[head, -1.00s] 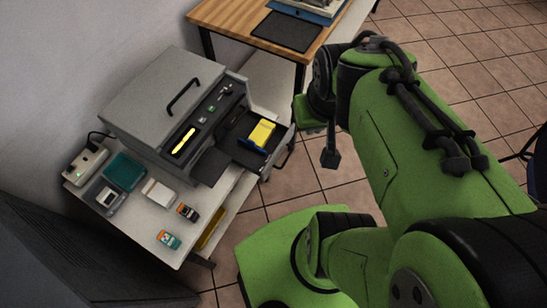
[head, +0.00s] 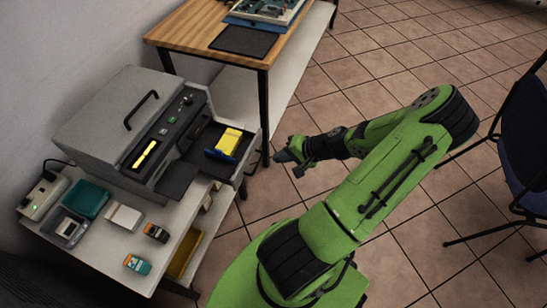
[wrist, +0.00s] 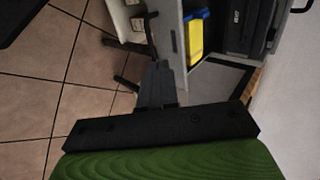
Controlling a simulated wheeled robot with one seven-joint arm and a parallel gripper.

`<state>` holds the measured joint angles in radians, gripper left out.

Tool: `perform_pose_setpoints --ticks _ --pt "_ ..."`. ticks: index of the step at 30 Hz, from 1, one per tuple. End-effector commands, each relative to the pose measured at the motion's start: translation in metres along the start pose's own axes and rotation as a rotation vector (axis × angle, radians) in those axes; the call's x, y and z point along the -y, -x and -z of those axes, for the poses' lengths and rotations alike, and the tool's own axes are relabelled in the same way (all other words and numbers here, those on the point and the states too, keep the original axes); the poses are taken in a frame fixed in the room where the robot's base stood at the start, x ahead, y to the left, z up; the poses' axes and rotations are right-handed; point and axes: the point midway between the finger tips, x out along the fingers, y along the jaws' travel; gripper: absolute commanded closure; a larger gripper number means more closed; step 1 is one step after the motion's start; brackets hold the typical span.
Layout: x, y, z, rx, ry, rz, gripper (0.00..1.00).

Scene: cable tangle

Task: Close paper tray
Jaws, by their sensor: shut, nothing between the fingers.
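The paper tray (head: 246,162) sticks out of the right side of the grey printer (head: 125,118), pulled open. Its light front panel has a dark handle. A yellow block with a blue edge (head: 228,141) lies in the tray; it also shows in the wrist view (wrist: 196,38). My gripper (head: 279,157) is shut and empty, a little to the right of the tray front and apart from it in the head view. In the wrist view, my closed fingers (wrist: 160,66) point toward the light tray front panel (wrist: 179,42). Whether they touch it is unclear there.
The printer stands on a low white table (head: 190,205) with small boxes and devices at its front left. A wooden desk (head: 190,32) stands behind. A dark blue chair (head: 512,150) is at the right. Tiled floor beside the tray is open.

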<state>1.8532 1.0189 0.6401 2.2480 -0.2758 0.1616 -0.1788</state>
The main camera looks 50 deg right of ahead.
Motion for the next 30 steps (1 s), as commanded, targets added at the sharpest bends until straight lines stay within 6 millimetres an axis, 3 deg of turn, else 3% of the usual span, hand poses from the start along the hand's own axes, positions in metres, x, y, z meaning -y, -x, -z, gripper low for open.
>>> perform_pose_setpoints --ticks 1,9,12,18,30 --pt "-0.003 -0.015 -0.001 0.005 0.002 0.002 1.00" --pt "-0.002 -0.074 -0.002 0.005 0.002 0.000 1.00" --pt "0.013 -0.084 -0.001 0.002 0.005 -0.001 1.00" --pt "0.025 -0.096 0.000 0.000 0.001 -0.003 1.00" --pt "0.028 -0.097 -0.001 0.001 0.002 -0.004 1.00"
